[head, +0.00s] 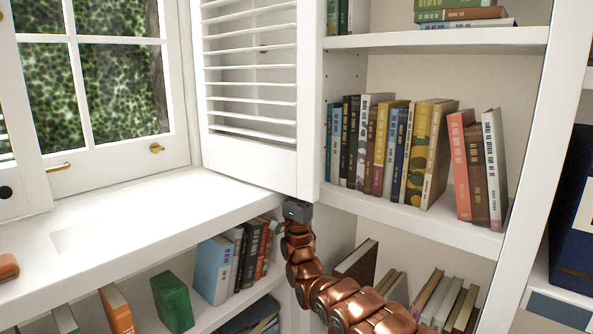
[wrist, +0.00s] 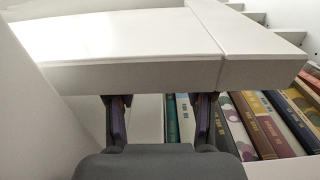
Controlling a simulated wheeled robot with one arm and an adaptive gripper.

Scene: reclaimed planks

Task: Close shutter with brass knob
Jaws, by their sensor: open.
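The white louvred shutter (head: 250,150) stands swung open at the right of the window, beside the bookshelf. A small brass spot, likely its knob (head: 263,49), shows between the slats. My gripper (head: 297,210) is right at the shutter's lower right corner, below its bottom edge. In the wrist view my open gripper (wrist: 161,100) has its two dark fingers apart, their tips hidden by a white panel edge (wrist: 120,77), probably the shutter's. I cannot tell whether they touch it.
The window (head: 95,80) has brass handles (head: 157,148) low on its frame. The white sill (head: 130,215) is mostly clear. Shelves of books (head: 400,150) stand close on the right, with more books (head: 212,268) below the sill.

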